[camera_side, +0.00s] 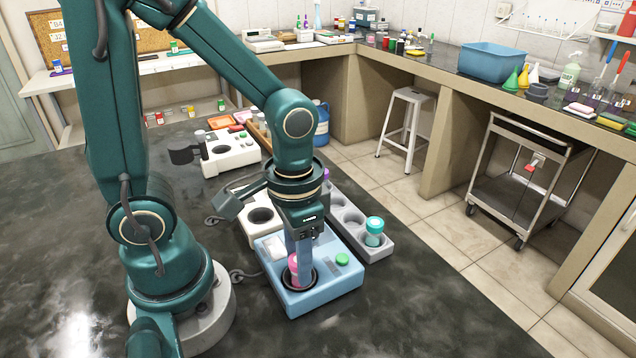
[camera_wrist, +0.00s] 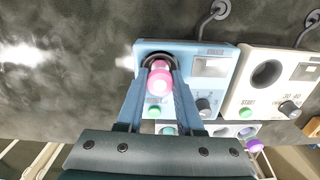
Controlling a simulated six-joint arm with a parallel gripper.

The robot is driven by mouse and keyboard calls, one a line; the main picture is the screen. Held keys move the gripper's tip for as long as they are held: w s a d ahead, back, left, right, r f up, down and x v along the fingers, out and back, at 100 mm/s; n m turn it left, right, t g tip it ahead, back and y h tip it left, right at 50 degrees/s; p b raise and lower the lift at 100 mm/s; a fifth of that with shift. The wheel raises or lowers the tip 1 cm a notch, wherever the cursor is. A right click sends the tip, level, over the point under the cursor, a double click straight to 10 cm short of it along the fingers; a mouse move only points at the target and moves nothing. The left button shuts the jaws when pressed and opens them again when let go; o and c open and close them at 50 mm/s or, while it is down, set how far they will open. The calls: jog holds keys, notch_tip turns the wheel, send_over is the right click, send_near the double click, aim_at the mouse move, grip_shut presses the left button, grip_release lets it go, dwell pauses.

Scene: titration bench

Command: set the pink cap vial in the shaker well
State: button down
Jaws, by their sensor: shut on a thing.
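The pink cap vial (camera_side: 294,266) is upright between the fingers of my gripper (camera_side: 298,262), which is shut on it. The light-blue shaker (camera_side: 325,290) stands on the dark bench, with a dark round well (camera_side: 287,282), a small display and a green button. The vial's lower end is at the well, inside its dark rim as seen from the side. In the wrist view the pink cap (camera_wrist: 159,80) shows between my fingertips, over the near part of the well ring (camera_wrist: 147,60). How deep the vial sits is hidden.
A cream device (camera_wrist: 240,100) with an empty well stands close beside the shaker. A grey rack (camera_side: 375,250) holding a teal-capped vial (camera_side: 374,226) is near it. Another white device (camera_side: 228,160) stands farther back. The bench to the left is clear.

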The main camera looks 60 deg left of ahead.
jog(key=shift+f, duration=0.15)
jog(key=shift+c, duration=0.3)
grip_release()
jog(key=shift+r, duration=3)
